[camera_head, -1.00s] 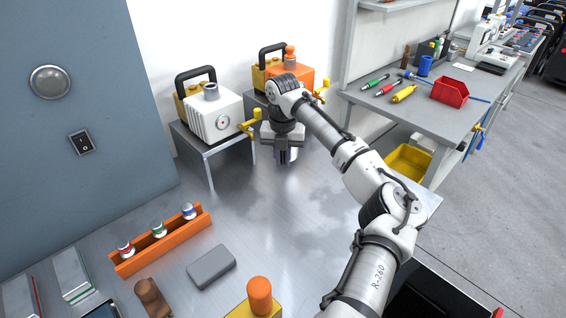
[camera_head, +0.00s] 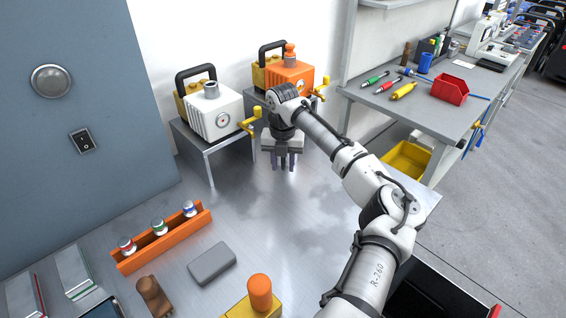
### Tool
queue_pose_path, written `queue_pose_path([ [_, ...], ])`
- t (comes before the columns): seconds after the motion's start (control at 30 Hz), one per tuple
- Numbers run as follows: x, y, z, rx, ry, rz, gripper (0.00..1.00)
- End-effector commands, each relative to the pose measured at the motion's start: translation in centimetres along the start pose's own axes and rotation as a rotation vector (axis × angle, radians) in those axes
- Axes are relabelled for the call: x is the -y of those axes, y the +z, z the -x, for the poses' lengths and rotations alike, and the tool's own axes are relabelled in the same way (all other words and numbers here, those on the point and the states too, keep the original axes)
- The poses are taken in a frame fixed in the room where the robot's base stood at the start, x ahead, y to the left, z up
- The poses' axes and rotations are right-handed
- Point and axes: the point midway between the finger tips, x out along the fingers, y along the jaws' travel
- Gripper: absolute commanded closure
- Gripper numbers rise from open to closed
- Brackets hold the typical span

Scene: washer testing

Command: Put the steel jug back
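I cannot make out a steel jug for certain. A short grey metal cylinder (camera_head: 211,90) stands on top of the white machine (camera_head: 215,115); whether it is a jug or part of the machine I cannot tell. My gripper (camera_head: 283,163) points down above the steel table, in front of the orange machine (camera_head: 290,75) and to the right of the white one. Its dark fingers look spread apart, and I see no jug held in them. My wrist hides part of the space behind it.
An orange rack (camera_head: 163,247) with several small capped jars, a grey block (camera_head: 212,263) and a yellow block with an orange knob (camera_head: 260,292) occupy the table's front. Yellow crank handles (camera_head: 251,121) stick out near my gripper. The middle of the table (camera_head: 240,210) is clear.

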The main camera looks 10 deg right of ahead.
Motion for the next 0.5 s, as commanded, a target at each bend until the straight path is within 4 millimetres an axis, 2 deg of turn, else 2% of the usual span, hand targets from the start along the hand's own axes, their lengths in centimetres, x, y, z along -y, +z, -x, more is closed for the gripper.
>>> queue_pose_path([
  [0.17,-0.1,0.1,1.6,0.002,0.001,0.000,0.66],
  [0.5,-0.1,0.1,8.8,0.004,0.000,0.000,0.66],
])
